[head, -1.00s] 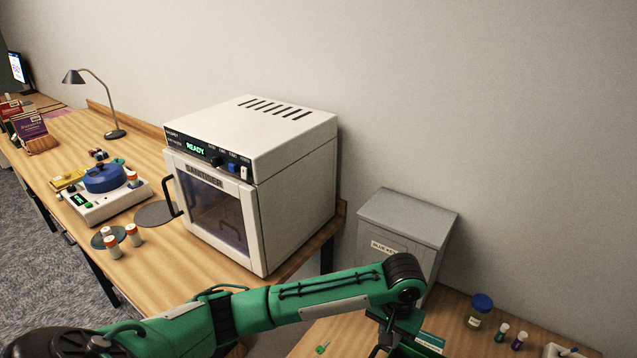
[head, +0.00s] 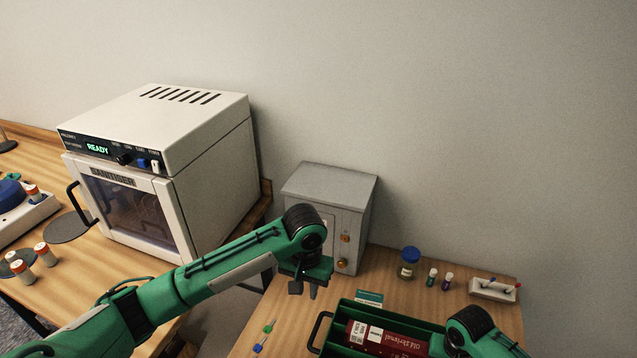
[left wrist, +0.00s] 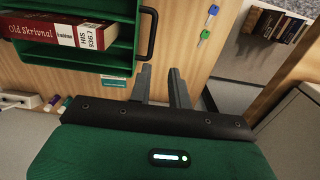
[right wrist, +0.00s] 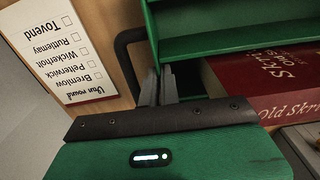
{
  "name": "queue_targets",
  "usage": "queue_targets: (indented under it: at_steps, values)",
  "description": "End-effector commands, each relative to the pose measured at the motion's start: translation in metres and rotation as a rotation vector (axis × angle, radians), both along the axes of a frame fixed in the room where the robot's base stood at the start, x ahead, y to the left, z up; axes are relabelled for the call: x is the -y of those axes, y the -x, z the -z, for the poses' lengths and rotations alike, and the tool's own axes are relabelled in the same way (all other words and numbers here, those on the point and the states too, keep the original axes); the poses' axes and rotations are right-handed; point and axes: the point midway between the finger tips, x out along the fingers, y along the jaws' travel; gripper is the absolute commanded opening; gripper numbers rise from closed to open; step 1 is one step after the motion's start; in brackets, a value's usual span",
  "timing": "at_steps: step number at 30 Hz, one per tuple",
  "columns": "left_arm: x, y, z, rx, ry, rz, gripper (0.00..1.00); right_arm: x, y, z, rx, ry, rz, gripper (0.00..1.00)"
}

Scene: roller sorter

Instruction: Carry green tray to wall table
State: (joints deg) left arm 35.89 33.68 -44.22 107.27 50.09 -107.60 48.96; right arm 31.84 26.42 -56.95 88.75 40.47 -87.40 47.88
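The green tray (head: 343,318) lies on the light wooden table at the lower right of the head view. It holds a red book (head: 385,338) and has a black handle (head: 318,330) on its left end. In the left wrist view the tray (left wrist: 122,55) is at upper left. My left gripper (head: 304,290) is open and empty, apart from the handle. My right gripper (right wrist: 160,72) has its fingers close together by the tray's other end and its handle (right wrist: 124,60). Whether they hold the handle is unclear. In the head view my right arm hides that end.
A blue-lidded jar (head: 409,262), small vials (head: 440,280) and a white holder (head: 494,290) stand along the table's back. Keys (head: 265,335) lie left of the tray. A white sanitiser (head: 160,165) is on the left bench.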

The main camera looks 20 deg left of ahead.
Motion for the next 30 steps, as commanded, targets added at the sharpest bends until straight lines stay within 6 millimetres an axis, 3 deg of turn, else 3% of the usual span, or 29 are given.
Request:
queue_targets:
  at_steps: [15,25,28,30]
  values:
    - [-0.035,0.002,-0.019,0.001,-0.001,0.000,0.19,0.000,0.000,-0.001,0.001,-0.001,0.000,0.00]
    - [-0.038,0.002,-0.021,0.000,0.000,0.001,0.19,0.000,-0.001,-0.001,0.001,-0.001,0.000,0.00]
    - [-0.038,0.002,-0.021,0.001,0.000,0.000,0.19,0.000,0.000,-0.001,0.001,-0.001,0.000,0.19]
    - [-0.038,0.002,-0.021,0.001,0.000,0.000,0.19,0.000,0.000,-0.001,0.001,-0.001,0.000,0.19]
